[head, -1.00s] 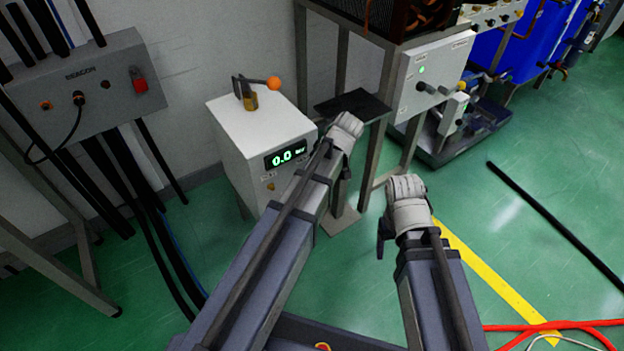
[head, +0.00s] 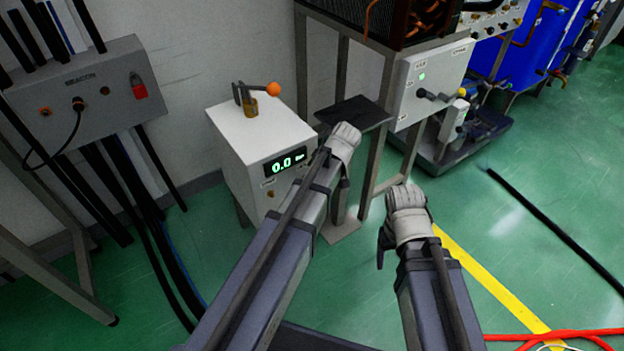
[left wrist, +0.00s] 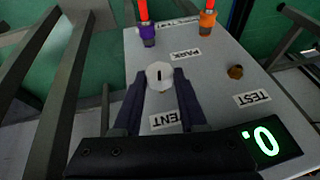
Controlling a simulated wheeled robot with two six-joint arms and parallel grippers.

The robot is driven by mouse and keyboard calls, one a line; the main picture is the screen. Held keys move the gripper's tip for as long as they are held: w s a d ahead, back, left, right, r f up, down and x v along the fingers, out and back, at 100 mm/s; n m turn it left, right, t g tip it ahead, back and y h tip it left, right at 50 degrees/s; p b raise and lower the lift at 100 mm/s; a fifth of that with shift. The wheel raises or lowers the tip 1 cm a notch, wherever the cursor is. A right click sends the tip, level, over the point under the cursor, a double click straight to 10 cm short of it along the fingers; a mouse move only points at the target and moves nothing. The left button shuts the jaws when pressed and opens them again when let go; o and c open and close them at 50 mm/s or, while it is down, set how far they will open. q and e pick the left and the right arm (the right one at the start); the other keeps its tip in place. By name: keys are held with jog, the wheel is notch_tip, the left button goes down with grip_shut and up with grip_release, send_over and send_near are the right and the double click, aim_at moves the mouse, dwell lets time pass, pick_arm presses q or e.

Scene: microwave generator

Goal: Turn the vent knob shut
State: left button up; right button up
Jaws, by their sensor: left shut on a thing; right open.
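The vent knob (left wrist: 160,76) is a small white round knob with a dark line, on a pale panel above an upside-down label whose visible letters read "ENT". My left gripper (left wrist: 160,88) has one dark finger on each side of this knob and is shut on it. The dark line points up and down in the left wrist view. In the head view the left gripper and the knob are hidden behind my left arm, by the white generator box (head: 232,150). My right gripper (head: 384,247) is open, empty and well apart from the box.
The box display (head: 285,165) reads 0.0. An orange-tipped lever (head: 273,89) stands on its top. A dark plate (head: 350,113) and metal frame stand beside the box.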

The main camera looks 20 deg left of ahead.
pick_arm(q)
grip_shut()
jog(key=shift+w+d+f+g+y+b, duration=0.15)
jog(key=shift+w+f+g+y+b, duration=0.2)
jog(key=shift+w+g+b, duration=0.2)
jog(key=shift+s+d+m+g+y+b, duration=0.1)
jog(key=shift+m+g+y+b, duration=0.2)
jog(key=shift+g+y+b, duration=0.4)
jog(key=shift+s+r+g+y+b, duration=0.1)
jog(key=shift+r+g+y+b, duration=0.05)
jog(key=shift+g+y+b, duration=0.15)
jog(key=shift+s, duration=0.1)
jog(key=o, duration=1.1)
grip_release()
jog(key=shift+r, duration=0.15)
